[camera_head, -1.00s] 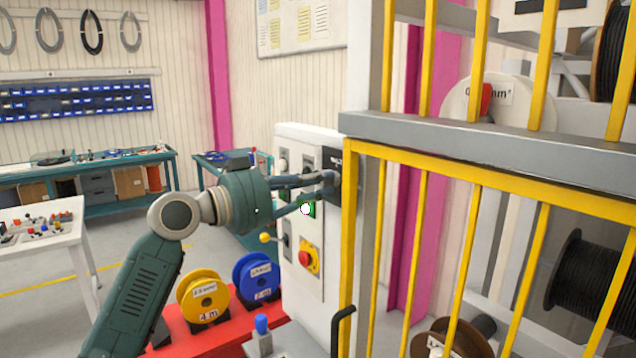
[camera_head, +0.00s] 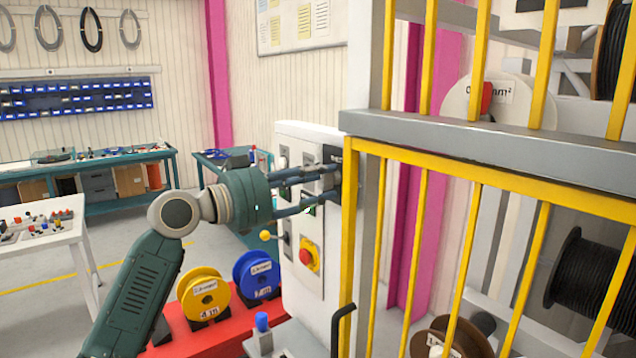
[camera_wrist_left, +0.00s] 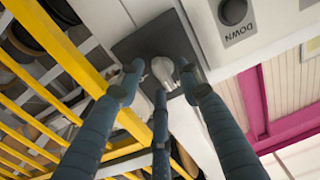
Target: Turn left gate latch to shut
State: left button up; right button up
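The gate latch shows in the left wrist view as a pale, rounded metal knob (camera_wrist_left: 163,72) on a dark square plate (camera_wrist_left: 135,47). In the head view, the dark plate (camera_head: 350,168) is at the upper right of the white control cabinet (camera_head: 320,235), beside the yellow gate frame; the knob is hidden there. My left gripper (camera_head: 327,187) reaches it from the left. In the left wrist view its three fingers (camera_wrist_left: 163,82) are spread around the knob, with gaps visible; I cannot tell whether any finger touches. My right gripper is not in view.
The yellow barred gate (camera_head: 460,260) and a grey beam (camera_head: 480,150) stand right of the cabinet. A red emergency button (camera_head: 306,256) and a yellow-tipped lever (camera_head: 265,235) are below my fingers. Yellow (camera_head: 203,296) and blue (camera_head: 257,277) reels sit on a red base below.

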pick_arm(q)
jog(key=shift+a, duration=0.1)
jog(key=v, duration=1.2)
